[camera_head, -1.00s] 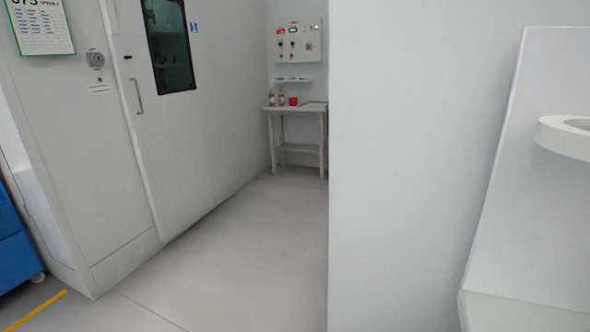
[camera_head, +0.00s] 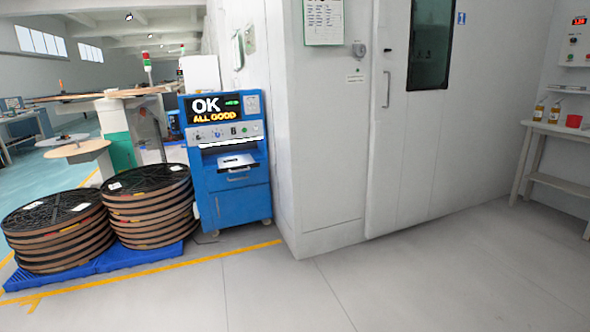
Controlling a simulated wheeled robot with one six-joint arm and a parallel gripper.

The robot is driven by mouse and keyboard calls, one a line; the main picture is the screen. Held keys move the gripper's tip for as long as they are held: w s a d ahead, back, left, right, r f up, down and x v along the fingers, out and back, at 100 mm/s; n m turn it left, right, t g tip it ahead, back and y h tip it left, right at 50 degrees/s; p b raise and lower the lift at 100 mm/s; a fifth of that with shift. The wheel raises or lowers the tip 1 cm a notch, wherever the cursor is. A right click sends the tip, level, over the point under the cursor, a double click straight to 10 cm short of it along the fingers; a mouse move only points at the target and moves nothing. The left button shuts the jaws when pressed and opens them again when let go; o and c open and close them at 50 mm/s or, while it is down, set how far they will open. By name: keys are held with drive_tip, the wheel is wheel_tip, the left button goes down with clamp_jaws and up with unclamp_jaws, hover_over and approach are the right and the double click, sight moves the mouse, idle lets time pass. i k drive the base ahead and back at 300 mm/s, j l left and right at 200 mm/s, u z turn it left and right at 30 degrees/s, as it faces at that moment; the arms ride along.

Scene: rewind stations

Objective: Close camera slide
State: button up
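A blue cabinet machine (camera_head: 230,190) stands left of centre in the head camera view, against the white booth. Its screen (camera_head: 216,108) reads "OK ALL GOOD". Below the screen is a row of buttons, then a bright slot with a silver and dark slide (camera_head: 236,161) that appears to stick out of the front. Whether this is the camera slide I cannot tell for sure. My gripper is not in view.
Stacks of dark reels (camera_head: 150,207) stand on blue pallets left of the machine. A white booth (camera_head: 330,130) with a handled door fills the middle. A small table (camera_head: 547,130) with bottles and a red cup is at right. The grey floor (camera_head: 400,285) in front is clear.

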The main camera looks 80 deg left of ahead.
sight(235, 163)
drive_tip(key=u, duration=2.8)
drive_tip(key=i+j, duration=0.15)
drive_tip(key=i, duration=0.4)
drive_tip(key=i+j, duration=0.15)
drive_tip(key=i, duration=0.4)
drive_tip(key=i+j, duration=0.1)
drive_tip(key=i, duration=0.45)
drive_tip(key=i+j, duration=0.15)
drive_tip(key=i, duration=0.4)
drive_tip(key=i+j, duration=0.15)
drive_tip(key=i, duration=0.4)
drive_tip(key=l+z, duration=0.05)
